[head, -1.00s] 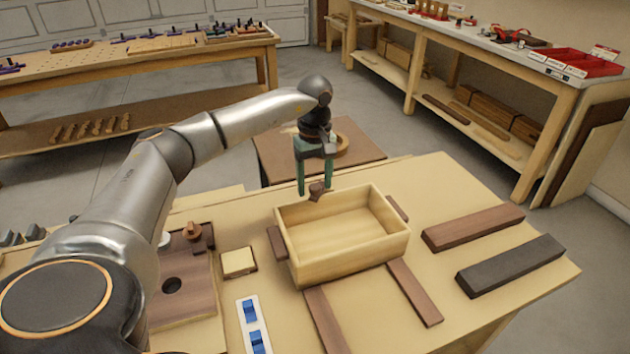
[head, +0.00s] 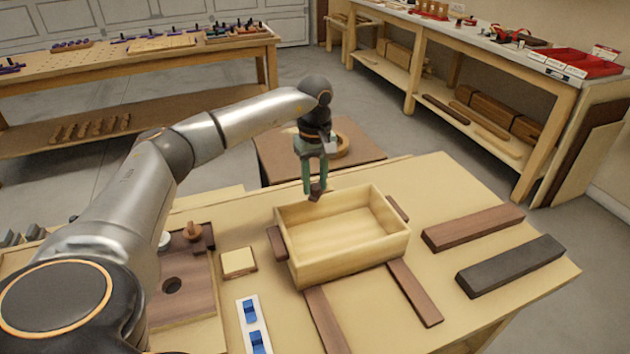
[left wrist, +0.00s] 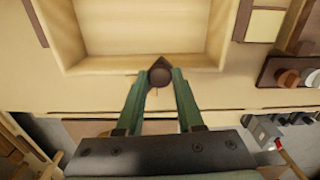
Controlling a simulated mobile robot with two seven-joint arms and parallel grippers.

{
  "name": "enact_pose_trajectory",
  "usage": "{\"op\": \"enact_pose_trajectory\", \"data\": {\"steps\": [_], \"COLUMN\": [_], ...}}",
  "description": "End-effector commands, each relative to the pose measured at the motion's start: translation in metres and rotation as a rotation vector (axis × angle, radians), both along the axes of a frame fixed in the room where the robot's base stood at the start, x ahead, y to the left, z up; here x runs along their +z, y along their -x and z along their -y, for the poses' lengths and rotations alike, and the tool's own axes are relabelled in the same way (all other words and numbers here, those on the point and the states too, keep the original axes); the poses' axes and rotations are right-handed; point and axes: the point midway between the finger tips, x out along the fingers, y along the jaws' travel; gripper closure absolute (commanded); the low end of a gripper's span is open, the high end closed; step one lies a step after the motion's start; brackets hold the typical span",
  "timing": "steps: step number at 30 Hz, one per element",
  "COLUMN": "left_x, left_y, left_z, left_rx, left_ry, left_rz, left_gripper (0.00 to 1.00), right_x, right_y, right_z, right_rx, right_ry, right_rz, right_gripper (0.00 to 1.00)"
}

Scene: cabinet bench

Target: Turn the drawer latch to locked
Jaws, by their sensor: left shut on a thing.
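The drawer (head: 345,240) is an open, light-wood box on the bench with dark side handles, and it looks empty. The latch (head: 316,190) is a small dark-brown wooden piece at the drawer's far wall. My left gripper (head: 314,188) points down over that wall and is shut on the latch. In the left wrist view the latch (left wrist: 160,72) sits between the green fingertips, with a pointed end toward the drawer's inside. The fingers partly hide the latch, and I cannot tell its exact angle to the wall. My right gripper is not in view.
Two dark runners (head: 415,292) lie in front of the drawer. A brown bar (head: 473,228) and a dark grey bar (head: 511,266) lie to the right. On the left are a brown board with a hole (head: 180,292), a small pale block (head: 239,263) and a blue-and-white switch plate (head: 253,325).

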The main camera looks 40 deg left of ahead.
Motion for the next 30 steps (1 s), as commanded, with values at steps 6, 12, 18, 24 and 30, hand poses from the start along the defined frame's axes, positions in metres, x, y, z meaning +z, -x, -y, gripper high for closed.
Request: {"op": "enact_pose_trajectory", "data": {"steps": [6,12,18,24,30], "left_x": [0.000,0.001,0.001,0.002,0.003], "left_y": [0.000,0.000,-0.001,-0.002,-0.006], "left_z": [0.001,0.001,0.002,0.005,0.011], "left_rx": [0.004,0.011,0.033,0.097,0.239], "left_ry": [0.001,0.001,0.001,0.002,0.002], "left_rz": [0.001,0.001,0.001,0.000,0.000], "left_gripper": [1.00,1.00,1.00,1.00,1.00], "right_x": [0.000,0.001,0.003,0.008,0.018], "right_y": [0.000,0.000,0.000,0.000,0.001], "right_z": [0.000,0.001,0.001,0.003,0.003], "right_rx": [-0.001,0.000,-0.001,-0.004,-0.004], "right_ry": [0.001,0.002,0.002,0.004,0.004], "right_rz": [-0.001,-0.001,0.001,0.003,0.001], "right_gripper": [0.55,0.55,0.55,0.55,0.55]}}
